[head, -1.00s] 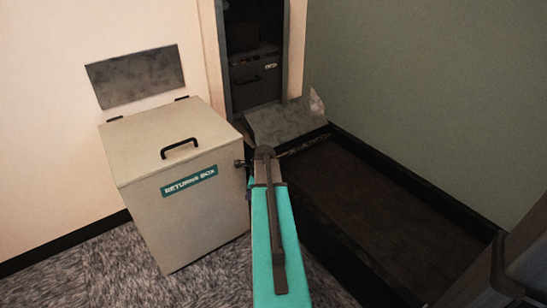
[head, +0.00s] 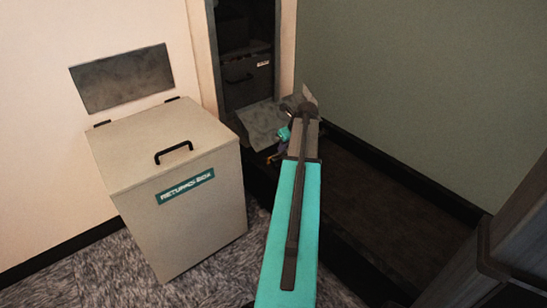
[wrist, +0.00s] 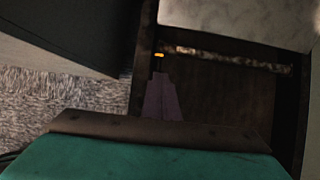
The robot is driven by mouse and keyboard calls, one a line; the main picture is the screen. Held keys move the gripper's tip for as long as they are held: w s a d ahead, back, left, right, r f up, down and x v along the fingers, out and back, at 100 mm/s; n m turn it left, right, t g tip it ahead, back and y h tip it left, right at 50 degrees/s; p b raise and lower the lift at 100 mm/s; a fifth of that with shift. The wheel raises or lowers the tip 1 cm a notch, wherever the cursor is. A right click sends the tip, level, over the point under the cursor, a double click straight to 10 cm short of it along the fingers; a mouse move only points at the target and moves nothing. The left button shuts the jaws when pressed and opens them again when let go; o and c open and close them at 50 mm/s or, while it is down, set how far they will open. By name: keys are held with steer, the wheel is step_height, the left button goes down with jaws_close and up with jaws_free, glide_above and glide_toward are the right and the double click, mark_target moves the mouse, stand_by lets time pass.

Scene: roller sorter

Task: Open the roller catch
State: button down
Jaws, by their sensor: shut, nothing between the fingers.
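My gripper (wrist: 161,97) shows in the wrist view as a pair of narrow, dark purple fingers, shut and empty. A small orange-yellow piece (wrist: 159,55), which may be the roller catch, lies just beyond the fingertips at the left end of a mottled roller bar (wrist: 225,60). A gap shows between the fingertips and this piece; I cannot tell its depth. In the head view my arm hides most of the gripper and the roller. The catch cannot be made out clearly there.
A beige returns box (head: 200,230) with a black lid handle stands left of my arm. A grey metal chute plate (head: 258,118) lies below the wall opening. The dark, low-sided bed (head: 390,205) runs along the green wall on the right and looks empty.

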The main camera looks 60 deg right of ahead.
mark_target(272, 161)
steer(key=shift+b+x, duration=1.75)
steer(key=shift+x, duration=3.25)
steer(key=shift+r, duration=0.1)
